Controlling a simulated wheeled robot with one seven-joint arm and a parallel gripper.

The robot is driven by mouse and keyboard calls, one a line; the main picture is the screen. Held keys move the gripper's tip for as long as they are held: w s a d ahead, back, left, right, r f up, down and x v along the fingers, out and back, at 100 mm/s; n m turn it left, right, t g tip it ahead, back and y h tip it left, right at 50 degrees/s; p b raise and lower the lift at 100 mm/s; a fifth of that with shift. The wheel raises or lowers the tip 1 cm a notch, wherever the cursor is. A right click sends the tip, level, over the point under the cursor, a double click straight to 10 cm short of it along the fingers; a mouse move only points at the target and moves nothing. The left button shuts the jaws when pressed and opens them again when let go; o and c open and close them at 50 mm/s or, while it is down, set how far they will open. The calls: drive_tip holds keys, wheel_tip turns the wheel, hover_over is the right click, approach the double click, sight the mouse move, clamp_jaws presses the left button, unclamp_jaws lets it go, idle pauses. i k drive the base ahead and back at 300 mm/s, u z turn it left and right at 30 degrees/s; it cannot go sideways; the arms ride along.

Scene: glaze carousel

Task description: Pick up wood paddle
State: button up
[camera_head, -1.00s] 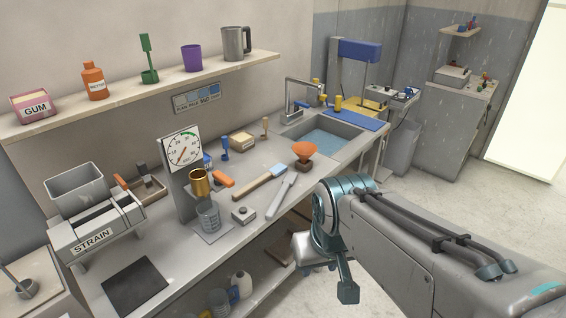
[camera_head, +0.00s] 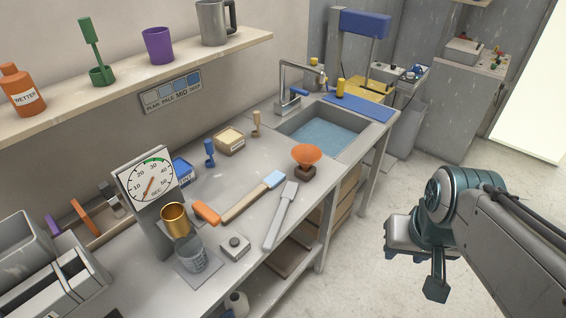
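A long tan wooden tool with a light blue end (camera_head: 250,200), which looks like the wood paddle, lies flat on the grey counter (camera_head: 215,265). An orange piece (camera_head: 206,212) is at its near left end; whether they are joined is unclear. A grey metal spatula-like tool (camera_head: 280,215) lies close beside it on the right. My gripper (camera_head: 434,288) hangs over the floor at the right, clear of the counter and well apart from the paddle. Its fingers are mostly hidden, so its opening is unclear.
A dial gauge (camera_head: 150,185), a gold cup (camera_head: 175,220) and a clear beaker (camera_head: 193,255) stand left of the paddle. An orange bowl-topped item (camera_head: 306,157) stands to its right, before the sink (camera_head: 320,137). A shelf (camera_head: 120,88) overhangs behind. The floor at right is free.

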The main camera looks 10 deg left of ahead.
sight(274, 179)
drive_tip(key=u, duration=0.2)
drive_tip(key=i, duration=0.6)
drive_tip(key=u, duration=0.9)
drive_tip(key=i, duration=0.35)
drive_tip(key=u, duration=0.3)
